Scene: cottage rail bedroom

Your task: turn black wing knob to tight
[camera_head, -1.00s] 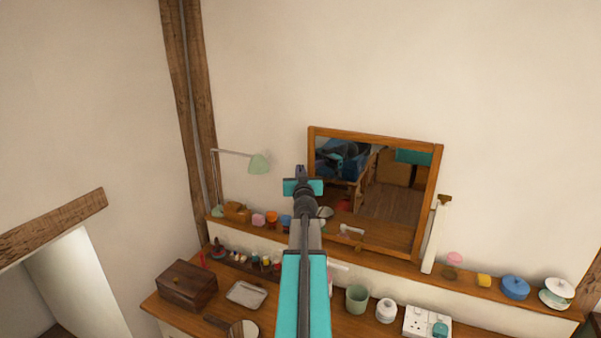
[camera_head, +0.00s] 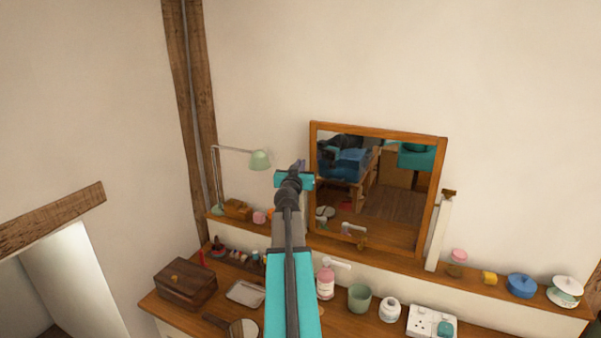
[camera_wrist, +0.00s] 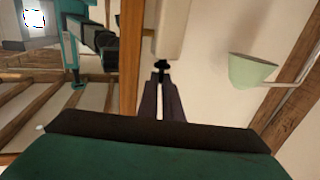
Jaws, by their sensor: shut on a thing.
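The black wing knob (camera_wrist: 162,67) shows in the wrist view at the end of a pale post (camera_wrist: 168,25) beside the mirror's wooden edge. My gripper (camera_wrist: 160,80) is shut on the knob, with its two dark fingers close together at it. In the head view my gripper (camera_head: 298,168) is at the left edge of the mirror (camera_head: 380,188), and the arm and gripper hide the knob. The knob's turn angle is hard to read.
A green lamp (camera_head: 260,160) stands left of my gripper. The narrow shelf (camera_head: 400,262) holds small jars and a blue pot (camera_head: 521,286). Below, the dresser holds a wooden box (camera_head: 186,285), a pink bottle (camera_head: 325,283) and a green cup (camera_head: 359,298).

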